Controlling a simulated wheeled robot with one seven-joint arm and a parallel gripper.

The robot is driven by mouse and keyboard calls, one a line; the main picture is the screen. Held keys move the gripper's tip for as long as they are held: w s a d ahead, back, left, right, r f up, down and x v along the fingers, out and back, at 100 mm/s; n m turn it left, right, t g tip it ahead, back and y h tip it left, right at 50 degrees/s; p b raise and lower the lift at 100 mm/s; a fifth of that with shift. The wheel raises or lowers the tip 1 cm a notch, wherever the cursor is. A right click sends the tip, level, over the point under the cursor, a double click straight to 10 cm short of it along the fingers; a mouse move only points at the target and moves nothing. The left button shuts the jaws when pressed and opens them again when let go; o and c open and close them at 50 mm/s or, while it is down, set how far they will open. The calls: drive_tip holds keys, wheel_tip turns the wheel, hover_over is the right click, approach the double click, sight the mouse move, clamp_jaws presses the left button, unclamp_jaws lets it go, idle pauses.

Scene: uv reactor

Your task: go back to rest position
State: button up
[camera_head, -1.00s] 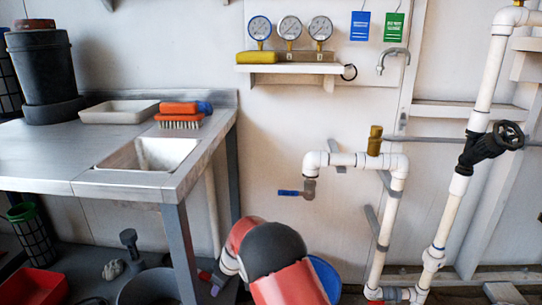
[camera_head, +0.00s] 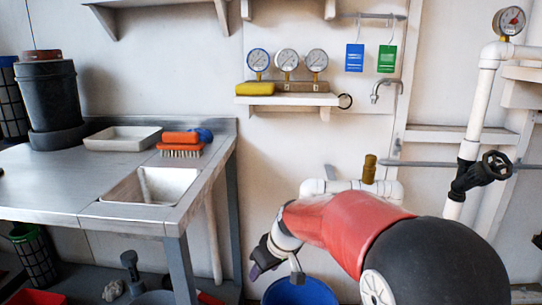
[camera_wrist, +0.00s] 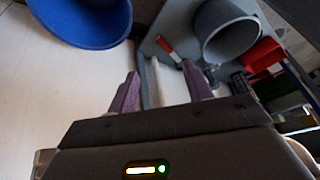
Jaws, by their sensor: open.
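My gripper (camera_wrist: 160,90) is open, with its two purple fingers apart and nothing between them in the wrist view. In the head view my red and black arm reaches across the lower right, and my gripper (camera_head: 257,268) hangs at its left end, beside the table's right leg. It is above and left of a blue bucket (camera_head: 300,292). The bucket also shows in the wrist view (camera_wrist: 85,28).
A steel sink table (camera_head: 60,185) stands at left, with a tray (camera_head: 122,138) and brushes on it. A gauge shelf (camera_head: 290,99) is on the wall. White pipes with a black valve (camera_head: 480,176) stand at right. My arm hides part of the pipes.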

drive_tip(key=s+d+r+m+t+h+p, duration=0.1)
drive_tip(key=s+d+r+m+p, duration=0.25)
drive_tip(key=s+d+r, duration=0.8)
drive_tip(key=s+d+r+m+h+p, duration=0.1)
drive_tip(key=s+d+m, duration=0.1)
drive_tip(key=s, duration=0.5)
drive_tip(key=s+d+r+m+t+h+p, duration=0.1)
drive_tip(key=s+d+m, duration=0.1)
drive_tip(key=s, duration=0.5)
drive_tip(key=shift+s+d+h, duration=0.3)
drive_tip(key=shift+d+h, duration=0.1)
drive_tip(key=shift+d, duration=0.15)
